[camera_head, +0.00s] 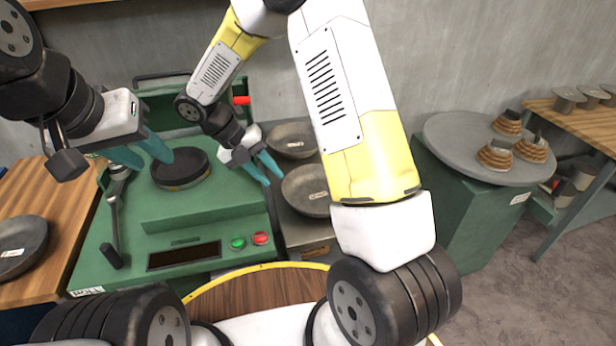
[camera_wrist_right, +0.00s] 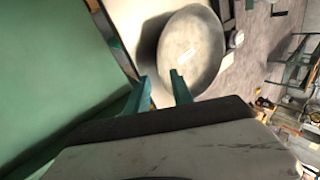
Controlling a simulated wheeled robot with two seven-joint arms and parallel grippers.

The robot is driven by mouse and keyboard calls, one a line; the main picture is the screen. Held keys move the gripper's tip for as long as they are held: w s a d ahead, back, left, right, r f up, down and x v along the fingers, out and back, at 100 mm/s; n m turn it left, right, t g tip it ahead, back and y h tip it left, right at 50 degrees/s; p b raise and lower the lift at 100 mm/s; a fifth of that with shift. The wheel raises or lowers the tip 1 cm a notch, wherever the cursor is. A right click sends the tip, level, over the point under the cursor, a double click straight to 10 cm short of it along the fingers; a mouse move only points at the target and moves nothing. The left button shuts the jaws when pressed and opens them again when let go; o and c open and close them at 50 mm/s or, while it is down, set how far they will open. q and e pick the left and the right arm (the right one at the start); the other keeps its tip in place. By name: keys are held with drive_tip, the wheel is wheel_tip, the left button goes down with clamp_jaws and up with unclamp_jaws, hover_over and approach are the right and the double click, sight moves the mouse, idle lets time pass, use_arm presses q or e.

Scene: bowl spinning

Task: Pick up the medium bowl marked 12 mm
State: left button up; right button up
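Two dark grey bowls with small pale labels stand right of the green machine: a rear bowl (camera_head: 290,138) and a front bowl (camera_head: 312,203). The labels are too small to read, so I cannot tell which is marked 12 mm. My right gripper (camera_head: 274,180) is open and empty, just left of the front bowl. In the right wrist view, a round labelled bowl (camera_wrist_right: 180,72) lies just beyond the open fingertips; contact is not clear. My left gripper (camera_head: 155,162) is open and empty above the machine's left part, near the black round disc (camera_head: 182,168).
The green machine (camera_head: 165,225) has a lever, a display and green and red buttons. Another dark bowl (camera_head: 20,262) sits on the wooden table at left. A round grey table (camera_head: 450,135) at right holds several stacked pieces. My right arm crosses the middle.

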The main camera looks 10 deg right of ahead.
drive_tip(key=x, duration=0.5)
drive_tip(key=shift+s+d+f, duration=0.1)
drive_tip(key=shift+d+f, duration=0.1)
drive_tip(key=shift+f, duration=0.1)
clamp_jaws()
idle(1.1)
